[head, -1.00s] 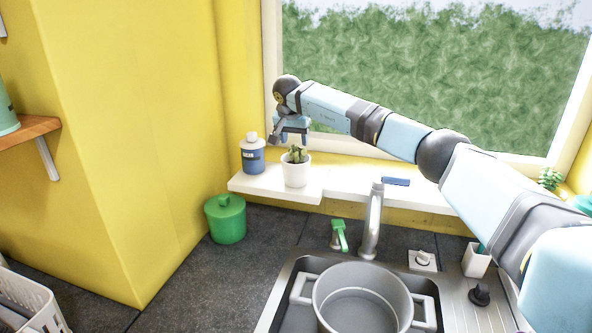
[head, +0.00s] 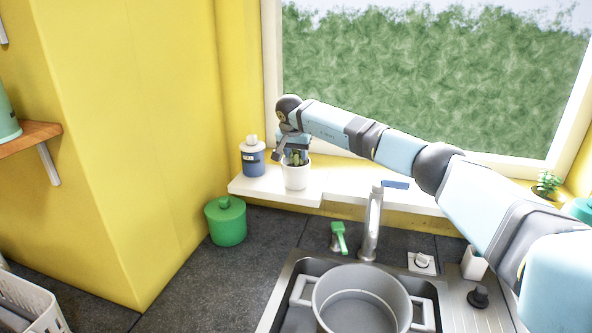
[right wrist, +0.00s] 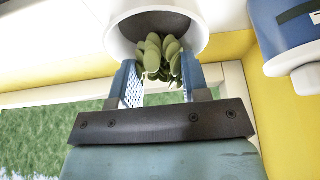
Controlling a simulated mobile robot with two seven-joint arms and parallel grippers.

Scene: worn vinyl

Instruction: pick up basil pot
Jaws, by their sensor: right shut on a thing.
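The basil pot (head: 296,179) is a small white pot with green leaves, upright on the white windowsill. It also shows in the right wrist view (right wrist: 119,42), with its thick leaves (right wrist: 158,56) between my fingers. My right gripper (head: 295,155) has come down from above, and its blue fingers are shut on the plant just over the pot's rim. The same gripper fills the lower right wrist view (right wrist: 160,78). The far side of the leaves is hidden by the fingers. My left gripper is not in view.
A blue bottle with a white cap (head: 253,158) stands close to the left of the pot. A green lidded jar (head: 226,221) is on the dark counter below. The tap (head: 373,222), a grey pot (head: 361,300) in the sink and another small plant (head: 547,182) are to the right.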

